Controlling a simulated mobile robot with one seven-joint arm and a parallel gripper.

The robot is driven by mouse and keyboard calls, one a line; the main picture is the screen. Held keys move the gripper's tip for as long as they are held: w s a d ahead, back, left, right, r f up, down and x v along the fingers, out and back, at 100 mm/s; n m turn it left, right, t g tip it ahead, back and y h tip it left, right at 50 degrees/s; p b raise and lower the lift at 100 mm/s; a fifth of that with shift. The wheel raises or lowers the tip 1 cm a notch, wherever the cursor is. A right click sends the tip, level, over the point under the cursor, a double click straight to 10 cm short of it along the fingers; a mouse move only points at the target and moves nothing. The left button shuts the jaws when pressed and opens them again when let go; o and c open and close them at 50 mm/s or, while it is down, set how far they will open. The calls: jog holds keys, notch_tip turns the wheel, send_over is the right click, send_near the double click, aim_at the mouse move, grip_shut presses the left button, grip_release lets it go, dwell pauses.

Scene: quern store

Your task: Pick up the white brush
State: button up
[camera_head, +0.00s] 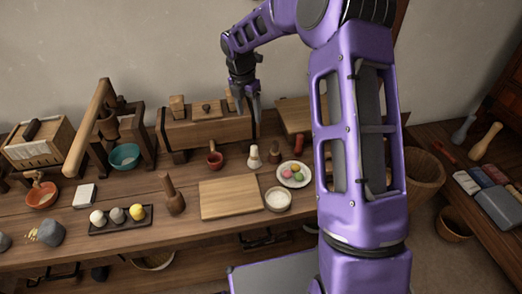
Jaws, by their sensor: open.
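A small white upright object with a flared lower end and a narrow top (254,157), most likely the white brush, stands on the wooden workbench (160,228) behind the cutting board. My gripper (249,115) is open and points down above it, in front of the wall. Its fingers are apart with nothing between them. The fingertips look higher than the white object and do not touch it.
A small brown item (274,154) stands just right of it, then a red one (298,145) and a plate (304,181) of coloured rounds. A red cup (215,160) is at left. A wooden box (190,131) stands behind. The cutting board (229,199) is bare.

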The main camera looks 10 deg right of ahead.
aim_at(254, 147)
jog(key=f, duration=0.5)
jog(key=w+d+f+b, duration=0.1)
jog(key=f, duration=1.1)
jog(key=shift+w+d+f+b, duration=0.25)
jog(key=shift+w+d+b, duration=0.05)
jog(key=shift+w+d, duration=0.1)
jog(key=shift+s, duration=0.1)
grip_shut()
